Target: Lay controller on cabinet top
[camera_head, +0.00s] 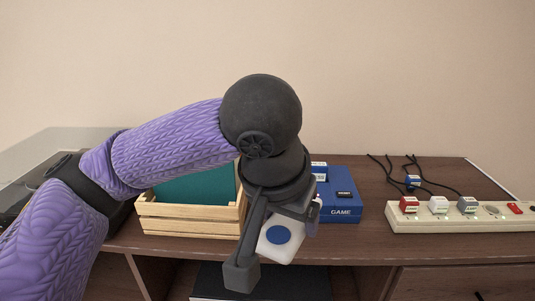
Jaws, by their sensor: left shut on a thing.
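My left gripper (277,243) comes in from the left and is shut on a white controller (293,247) with a round blue pad. The controller hangs tilted between the fingers, in front of the cabinet's front edge in the picture. Part of it is hidden by the gripper, and its exact height over the wood is hard to tell. The dark brown cabinet top (365,202) stretches across behind it. My right gripper is not in view.
A wooden crate (190,226) with a teal item stands left of the gripper. A blue box marked GAME (340,211) sits just right of it. A power strip (450,221) with plugs and black cables lies at the right. Bare wood shows between box and strip.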

